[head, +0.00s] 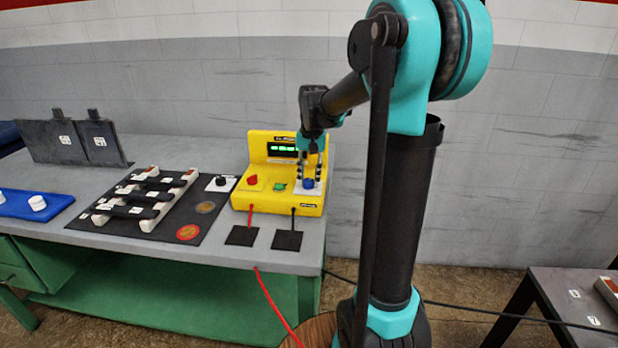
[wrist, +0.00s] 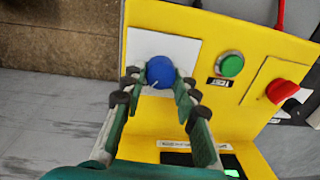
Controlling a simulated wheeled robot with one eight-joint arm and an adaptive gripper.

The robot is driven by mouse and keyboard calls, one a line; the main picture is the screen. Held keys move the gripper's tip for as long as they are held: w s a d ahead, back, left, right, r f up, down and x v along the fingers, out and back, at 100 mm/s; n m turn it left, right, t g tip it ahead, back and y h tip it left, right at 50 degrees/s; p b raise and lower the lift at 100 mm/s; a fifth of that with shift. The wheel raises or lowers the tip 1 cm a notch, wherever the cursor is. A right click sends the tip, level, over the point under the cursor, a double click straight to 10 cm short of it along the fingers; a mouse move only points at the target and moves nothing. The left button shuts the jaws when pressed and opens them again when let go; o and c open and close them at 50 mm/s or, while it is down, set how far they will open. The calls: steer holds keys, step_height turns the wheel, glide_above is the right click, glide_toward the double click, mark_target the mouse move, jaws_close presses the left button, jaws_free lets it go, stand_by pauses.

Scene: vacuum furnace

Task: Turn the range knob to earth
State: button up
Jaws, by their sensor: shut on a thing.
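The blue range knob (wrist: 160,72) sits on a white plate (wrist: 146,50) on the yellow tester (wrist: 195,28). A short pale mark shows on the knob's edge, toward the lower left in the wrist view. My gripper (wrist: 160,83) has its fingers on both sides of the knob and is shut on it. In the head view the knob (head: 308,183) is at the tester's right side, with my gripper (head: 308,170) coming down from above. The plate's lettering is not readable. A green button (wrist: 231,65) and a red knob (wrist: 282,90) are beside it on the tester.
The tester's lit green display (head: 283,148) faces forward. Two black pads (head: 242,236) with leads lie in front. Left are a black mat (head: 180,232) with barred pale holders, a blue tray (head: 28,206) and upright grey plates (head: 100,142).

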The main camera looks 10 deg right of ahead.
mark_target(311, 180)
steer(key=o, duration=1.2)
steer(key=shift+c, duration=0.2)
step_height(311, 180, up, 12)
steer(key=shift+d, duration=0.3)
steer(key=shift+s, duration=0.1)
